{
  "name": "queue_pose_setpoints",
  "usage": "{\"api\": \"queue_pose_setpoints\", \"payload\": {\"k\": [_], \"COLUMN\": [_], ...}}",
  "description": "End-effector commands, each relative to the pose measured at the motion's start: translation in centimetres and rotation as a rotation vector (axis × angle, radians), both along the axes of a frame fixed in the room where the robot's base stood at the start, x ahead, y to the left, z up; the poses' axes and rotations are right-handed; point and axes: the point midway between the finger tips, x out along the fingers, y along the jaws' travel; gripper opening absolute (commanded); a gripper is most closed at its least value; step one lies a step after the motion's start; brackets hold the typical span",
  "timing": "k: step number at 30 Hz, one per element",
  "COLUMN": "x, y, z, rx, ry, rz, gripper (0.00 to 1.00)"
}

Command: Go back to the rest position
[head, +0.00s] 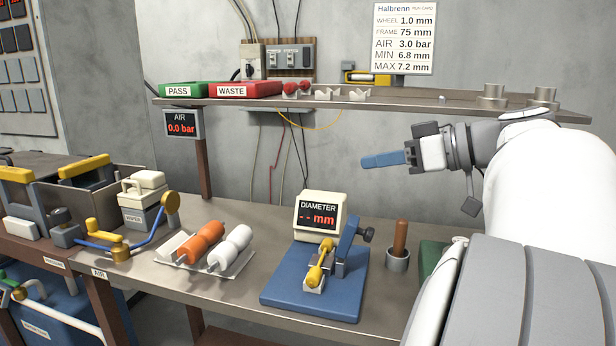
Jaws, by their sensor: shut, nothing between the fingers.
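My gripper (375,160) is at the end of my white arm, raised above the right part of the bench and below the shelf's height. Its blue fingers point left and lie together, with nothing between them. It is clear of the bench and touches nothing that I can see. Below it stands the blue diameter gauge (290,283), whose display (319,216) reads "-- mm". A yellow piece (319,265) lies in the gauge's cradle.
The shelf (420,101) carries a green PASS tray (183,89) and a red WASTE tray (246,89). On the bench are orange (203,243) and white (231,248) rollers, a cup (398,262) with a brown rod, and a WIPER box (143,212). The AIR display (181,123) reads 0.0 bar.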

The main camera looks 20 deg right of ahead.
Motion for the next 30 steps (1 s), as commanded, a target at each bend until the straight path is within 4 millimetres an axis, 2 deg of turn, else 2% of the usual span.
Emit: {"api": "queue_pose_setpoints", "payload": {"k": [3, 17, 20, 24, 27, 30], "x": [0.0, 0.0, 0.3, 0.1, -1.2, -3.3], "y": [0.0, 0.4, 1.8, 6.0, 9.2, 11.4], "z": [0.5, 0.6, 0.2, -1.8, -4.0, -6.0], "rx": [-0.001, 0.002, 0.017, 0.022, -0.021, -0.103], "ry": [-0.002, 0.014, 0.109, 0.398, 0.629, 0.811], "rz": [0.0, 0.001, -0.005, -0.046, -0.112, -0.198], "gripper": [0.0, 0.0, 0.0, 0.0, 0.0, 0.0]}}
